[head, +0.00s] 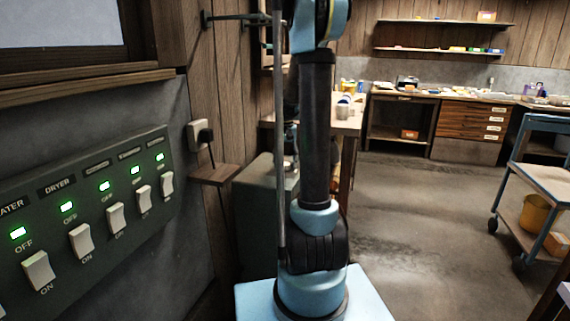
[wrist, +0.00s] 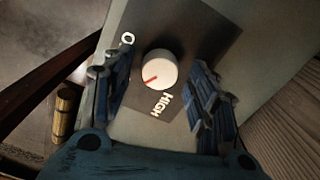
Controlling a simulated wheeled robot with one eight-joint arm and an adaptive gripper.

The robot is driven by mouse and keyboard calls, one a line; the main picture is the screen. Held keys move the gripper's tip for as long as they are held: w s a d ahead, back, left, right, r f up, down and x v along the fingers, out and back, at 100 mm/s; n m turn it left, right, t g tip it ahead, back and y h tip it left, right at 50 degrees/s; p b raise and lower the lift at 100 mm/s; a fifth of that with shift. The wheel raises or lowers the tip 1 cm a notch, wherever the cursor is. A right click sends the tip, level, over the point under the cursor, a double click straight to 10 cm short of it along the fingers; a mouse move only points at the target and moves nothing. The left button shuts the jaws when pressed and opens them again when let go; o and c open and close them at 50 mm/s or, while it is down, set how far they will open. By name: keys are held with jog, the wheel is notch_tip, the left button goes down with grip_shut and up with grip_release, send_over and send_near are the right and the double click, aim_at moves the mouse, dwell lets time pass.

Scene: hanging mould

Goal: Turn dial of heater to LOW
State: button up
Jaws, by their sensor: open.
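The heater dial (wrist: 159,69) is a white round knob with a red pointer line, seen in the wrist view. It sits on a dark label plate (wrist: 185,35) on a pale panel. The word HIGH shows below the dial, and a letter O, partly cut off by a finger, shows at its upper left. The red line points down and left in the picture. No LOW mark is visible. My gripper (wrist: 160,95) is open, with one blue-and-dark finger on each side of the dial and visible gaps to it. In the head view my arm stands upright and the gripper is out of frame.
A switch panel (head: 95,215) with several white rocker switches and green lights is on the left wall in the head view. A bench (head: 345,125) stands behind my arm. A blue cart (head: 541,185) is at right. The middle floor (head: 420,215) is clear.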

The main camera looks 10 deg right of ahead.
aim_at(286, 164)
notch_tip(286, 164, up, 12)
jog(key=shift+f, duration=0.25)
jog(key=shift+w, duration=0.1)
dwell(0.4)
jog(key=s+a+f+n+t, duration=0.1)
jog(key=s+a+f+n, duration=0.15)
jog(key=s, duration=1.65)
jog(key=s+a+f+t, duration=0.1)
jog(key=s+a+f, duration=0.1)
jog(key=s+f, duration=1.1)
jog(key=s, duration=0.3)
jog(key=shift+s+a+n, duration=0.2)
jog(key=shift+s+n, duration=0.1)
jog(key=shift+n, duration=0.05)
